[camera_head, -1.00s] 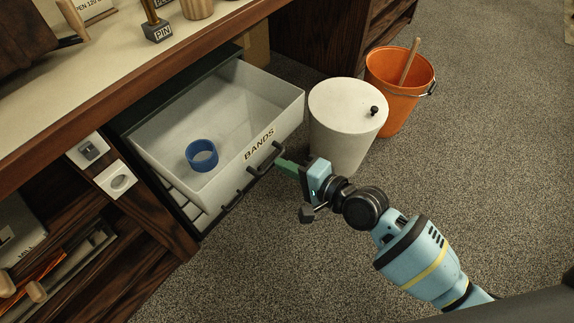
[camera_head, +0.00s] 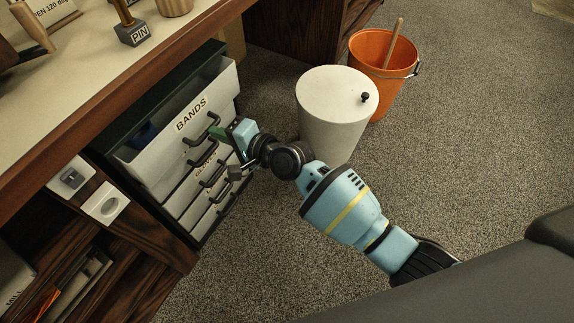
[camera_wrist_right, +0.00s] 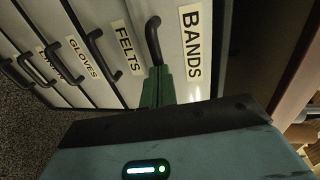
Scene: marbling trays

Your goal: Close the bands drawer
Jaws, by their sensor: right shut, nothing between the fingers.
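The bands drawer (camera_head: 177,143) is the top drawer of a cabinet under the bench. It stands partly open, its white front labelled BANDS. A blue ring (camera_head: 146,133) lies inside it, mostly hidden by the walls. My right gripper (camera_head: 221,132) is shut and empty at the drawer's dark handle. In the right wrist view, its green fingers (camera_wrist_right: 157,87) are together beside the handle (camera_wrist_right: 153,38), against or very close to the drawer front (camera_wrist_right: 210,50). My left gripper is not in view.
Drawers below, one labelled FELTS (camera_wrist_right: 128,48), look shut, with handles sticking out. The bench edge (camera_head: 105,128) overhangs the cabinet. Open carpet lies to the right.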

